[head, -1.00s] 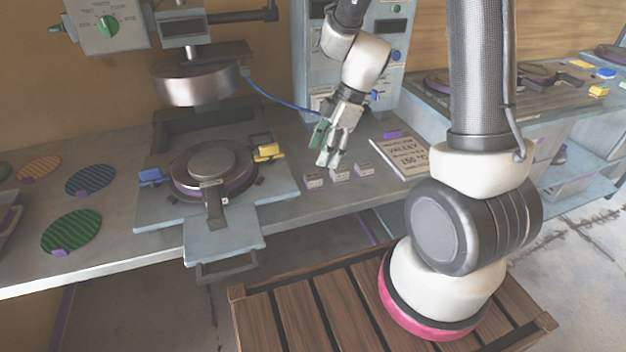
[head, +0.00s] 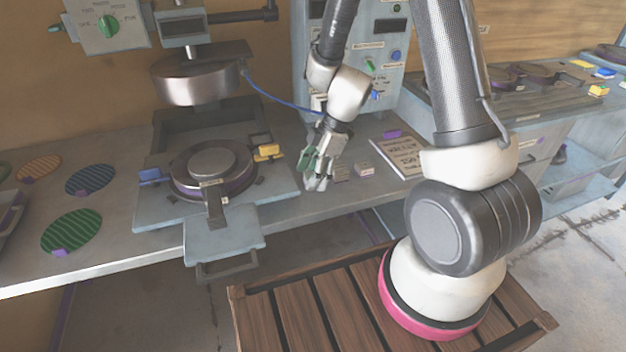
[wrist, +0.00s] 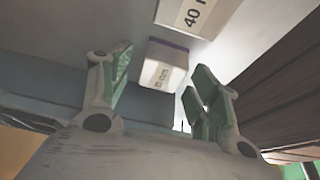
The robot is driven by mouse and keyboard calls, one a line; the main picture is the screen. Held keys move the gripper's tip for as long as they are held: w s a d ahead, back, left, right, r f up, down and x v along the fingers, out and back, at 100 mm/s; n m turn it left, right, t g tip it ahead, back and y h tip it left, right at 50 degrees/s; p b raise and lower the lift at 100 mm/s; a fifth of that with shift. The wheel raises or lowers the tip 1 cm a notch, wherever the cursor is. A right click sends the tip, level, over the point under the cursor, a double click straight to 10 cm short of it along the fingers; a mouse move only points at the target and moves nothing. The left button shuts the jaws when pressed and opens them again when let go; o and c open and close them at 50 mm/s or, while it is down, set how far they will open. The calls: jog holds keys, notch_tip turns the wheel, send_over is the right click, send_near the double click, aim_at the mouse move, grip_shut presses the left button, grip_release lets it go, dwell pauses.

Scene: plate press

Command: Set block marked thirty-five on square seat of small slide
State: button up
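In the wrist view a small white block (wrist: 160,72) with a purple edge lies between and just beyond my fingertips; its small mark looks like 35 mm. My gripper (wrist: 160,88) is open, with a gap visible at the fingers. In the head view my gripper (head: 314,172) is low over the bench, left of two small blocks, and hides the leftmost block. A second block marked 40 (wrist: 196,12) shows at the top of the wrist view. A grey slide (head: 225,240) with a handle juts from the press; I cannot make out a square seat.
The press head (head: 190,82) hangs over a round plate (head: 208,162) left of my gripper. Two small blocks (head: 341,173) (head: 364,169) and a printed card (head: 398,155) lie to the right. Coloured discs (head: 72,230) lie at the bench's left.

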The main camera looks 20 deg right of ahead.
jog(key=c, duration=1.1)
